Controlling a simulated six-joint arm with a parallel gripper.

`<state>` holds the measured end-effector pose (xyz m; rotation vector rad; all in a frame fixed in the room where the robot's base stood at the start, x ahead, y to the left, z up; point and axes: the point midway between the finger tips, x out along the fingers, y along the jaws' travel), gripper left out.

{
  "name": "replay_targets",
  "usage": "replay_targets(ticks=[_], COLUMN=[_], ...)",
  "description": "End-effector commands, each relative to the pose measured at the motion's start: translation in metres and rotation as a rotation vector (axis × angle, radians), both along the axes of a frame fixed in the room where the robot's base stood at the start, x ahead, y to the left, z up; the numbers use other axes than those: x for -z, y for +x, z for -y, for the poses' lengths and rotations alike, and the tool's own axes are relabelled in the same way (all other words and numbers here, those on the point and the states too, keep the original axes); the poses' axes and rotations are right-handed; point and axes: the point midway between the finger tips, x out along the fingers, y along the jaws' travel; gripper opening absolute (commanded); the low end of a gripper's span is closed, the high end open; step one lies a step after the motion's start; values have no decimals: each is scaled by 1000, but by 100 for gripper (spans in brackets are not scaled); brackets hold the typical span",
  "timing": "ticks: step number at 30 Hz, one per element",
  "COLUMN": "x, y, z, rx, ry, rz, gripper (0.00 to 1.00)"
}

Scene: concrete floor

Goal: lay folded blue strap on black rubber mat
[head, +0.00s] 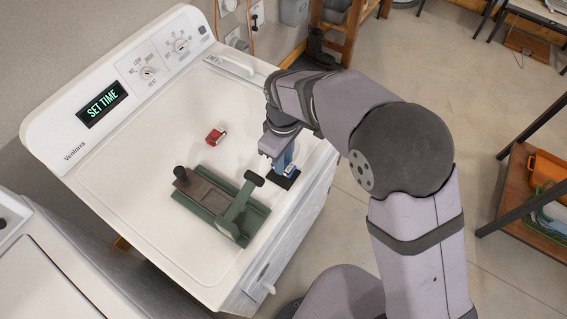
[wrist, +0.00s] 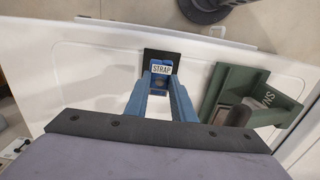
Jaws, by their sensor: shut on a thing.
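The folded blue strap (wrist: 159,84) has a white label reading STRAP, and its blue edge also shows in the head view (head: 290,170). My gripper (wrist: 160,76) is shut on it, with blue fingers on either side; in the head view the gripper (head: 284,160) reaches down at the right side of the white machine top. The black rubber mat (wrist: 150,55) is a small dark square directly under the strap; it also shows in the head view (head: 277,180). The strap is over the mat, at or very close to its surface; I cannot tell whether they touch. The fingers partly hide the mat.
A green and brown fixture (head: 215,200) with raised dark knobs stands just left of the mat; it shows on the right in the wrist view (wrist: 250,95). A small red item (head: 215,136) with a pale part lies farther back. The white top (head: 150,150) is otherwise mostly clear.

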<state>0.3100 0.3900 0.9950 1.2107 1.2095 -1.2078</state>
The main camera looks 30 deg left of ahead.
Motion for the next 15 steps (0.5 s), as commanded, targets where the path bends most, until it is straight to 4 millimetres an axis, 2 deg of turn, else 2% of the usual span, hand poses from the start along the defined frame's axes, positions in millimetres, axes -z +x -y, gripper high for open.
replay_targets(ticks=[6,15], x=[24,29], y=[-1,0], z=[1,0], rx=[0,0], ry=[-5,-1], rz=[-3,-1], gripper=[4,4])
